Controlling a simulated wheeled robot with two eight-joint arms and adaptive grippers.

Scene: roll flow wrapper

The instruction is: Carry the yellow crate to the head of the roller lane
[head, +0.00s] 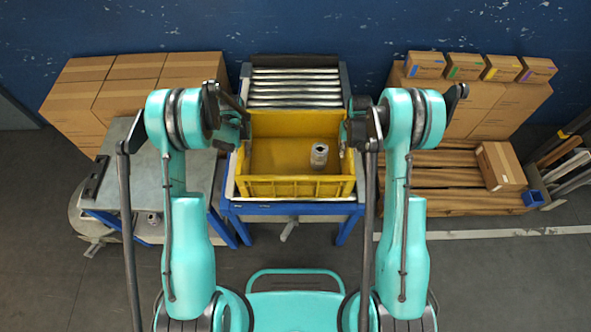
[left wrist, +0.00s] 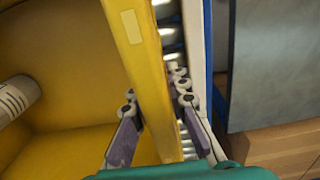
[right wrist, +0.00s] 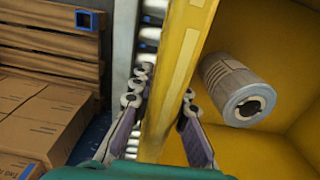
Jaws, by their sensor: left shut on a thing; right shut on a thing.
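The yellow crate (head: 296,187) is over the near part of the roller lane (head: 296,86), with bare rollers beyond it. Whether it rests on the rollers or hangs just above cannot be told. My left gripper (head: 243,130) is shut on the crate's left wall, one finger inside and one outside, as the left wrist view (left wrist: 155,105) shows. My right gripper (head: 346,134) is shut the same way on the right wall (right wrist: 182,60).
A grey-topped table (head: 150,170) stands left of the lane, with large cartons (head: 75,105) behind it. Small boxes (head: 503,68) stand on cartons by the blue wall.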

